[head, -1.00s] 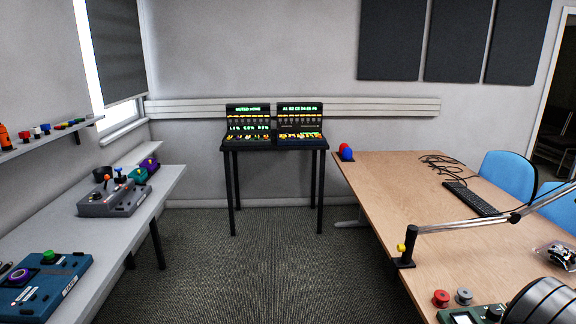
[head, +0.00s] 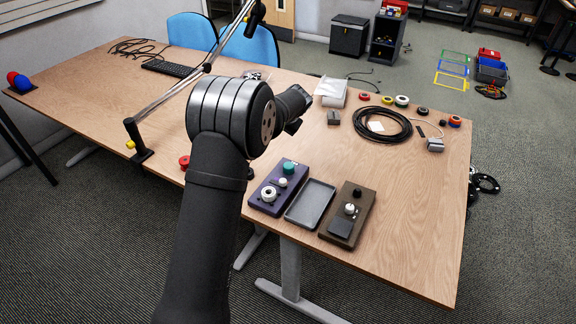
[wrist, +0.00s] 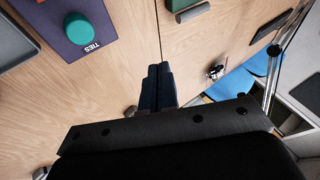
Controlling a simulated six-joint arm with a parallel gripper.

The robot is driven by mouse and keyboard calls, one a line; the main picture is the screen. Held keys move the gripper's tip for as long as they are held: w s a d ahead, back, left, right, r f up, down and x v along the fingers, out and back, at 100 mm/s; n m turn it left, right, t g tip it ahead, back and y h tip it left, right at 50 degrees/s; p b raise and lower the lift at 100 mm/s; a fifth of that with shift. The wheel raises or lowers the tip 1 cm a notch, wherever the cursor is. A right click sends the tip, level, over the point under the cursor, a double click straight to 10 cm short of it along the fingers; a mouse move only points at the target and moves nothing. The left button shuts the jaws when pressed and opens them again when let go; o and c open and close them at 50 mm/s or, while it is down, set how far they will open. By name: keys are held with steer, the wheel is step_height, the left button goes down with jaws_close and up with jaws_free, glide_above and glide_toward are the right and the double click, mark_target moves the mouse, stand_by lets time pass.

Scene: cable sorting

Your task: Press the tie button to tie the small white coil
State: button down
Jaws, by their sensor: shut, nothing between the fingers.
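A purple device (head: 262,201) stands near the table's front edge in the head view. It carries a teal button (head: 289,167), a small white knob and a white ring (head: 268,194); I cannot tell whether the ring is the small white coil. In the wrist view the teal button (wrist: 77,30) sits beside the label "TIES" on the purple device (wrist: 98,45) at upper left. My gripper (wrist: 159,68) is shut and empty over bare wood, to the right of the device and apart from it.
A grey tray (head: 311,203) and a brown device (head: 347,214) lie right of the purple device. A jointed metal arm (head: 180,101) stands at the left. The front right tabletop is clear.

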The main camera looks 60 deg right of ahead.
steer(key=shift+s+a+f+m+g+h, duration=0.15)
steer(key=shift+s+f+m+h, duration=0.35)
steer(key=shift+s, duration=0.4)
steer(key=shift+s+a+f+m+g+h, duration=0.1)
steer(key=shift+s+a+f+m+h, duration=0.2)
steer(key=shift+s+h, duration=0.5)
steer(key=shift+s+a+f+m+g+h, duration=0.15)
steer(key=shift+s+f+m+h, duration=0.25)
steer(key=shift+s, duration=0.55)
steer(key=shift+d, duration=0.1)
glide_toward(288, 164)
steer(key=shift+w+d+f, duration=0.5)
steer(key=shift+d, duration=0.2)
steer(key=shift+w+d+f, duration=0.45)
steer(key=shift+w+d, duration=0.1)
steer(key=shift+d, duration=0.15)
steer(key=shift+w+d+f, duration=0.5)
steer(key=shift+d, duration=0.25)
steer(key=shift+f, duration=0.4)
steer(key=shift+f, duration=0.8)
steer(key=shift+r, duration=1.2)
